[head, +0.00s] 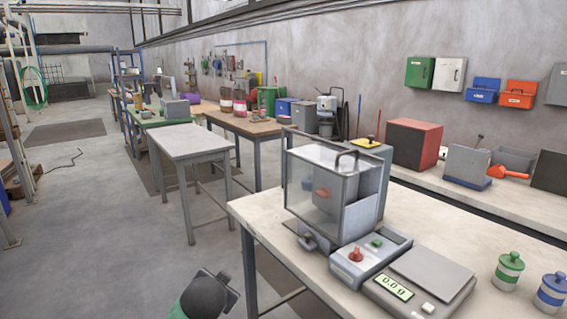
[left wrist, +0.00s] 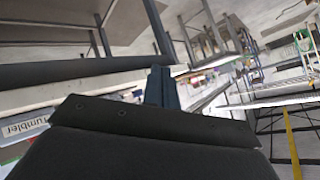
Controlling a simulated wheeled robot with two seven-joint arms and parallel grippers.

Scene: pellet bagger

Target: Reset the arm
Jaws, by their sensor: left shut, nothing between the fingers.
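My left gripper (left wrist: 161,84) shows in the left wrist view as two dark blue-grey fingers side by side with no gap, shut and empty. That view is tilted and looks along the room, past table legs and shelving. In the head view a dark, rounded part of my left arm (head: 207,296) shows at the bottom edge, left of the front table's leg and clear of the tabletop. My right gripper is in neither view.
The front table (head: 262,221) holds a clear-walled bagger (head: 325,190), a scale (head: 430,272) reading 0.0 g, a green-lidded jar (head: 508,270) and a blue-lidded jar (head: 551,293). A bare grey table (head: 190,142) stands farther back. Floor at left is largely open.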

